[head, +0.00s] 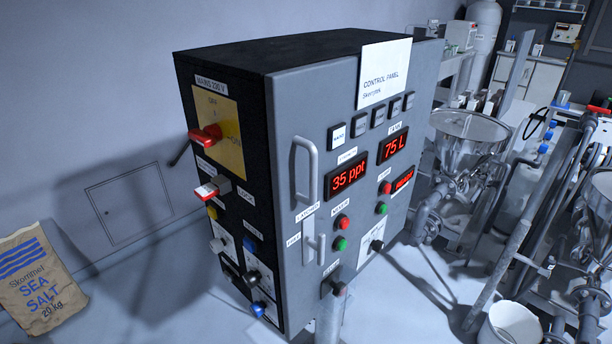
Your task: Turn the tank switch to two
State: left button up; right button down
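The control panel (300,262) is a dark cabinet with a grey front door, seen at an angle. A small black rotary switch (377,245) sits on a white plate low on the right of the door. More knobs are on the left side face, including a white one (217,245), a dark one with a light plate (252,278) and a blue one (258,309). Their labels are too small to read, so I cannot tell which is the tank switch or where it points. Neither of my grippers is in view.
A red mains switch (206,135) on a yellow plate is on the cabinet's side. The door has a grey handle (305,170) and red displays reading 35 ppt (348,176) and 75 L (393,145). A sea salt sack (40,280) is at left, a steel hopper (470,128) at right.

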aim_at(258, 309)
jog(key=i+l, duration=0.1)
jog(key=i, duration=0.25)
jog(key=k+j+u, duration=0.1)
jog(key=j+u, duration=0.15)
jog(key=k+j+u, duration=0.2)
jog(key=j, duration=0.3)
jog(key=j+u, duration=0.25)
jog(key=j, duration=0.15)
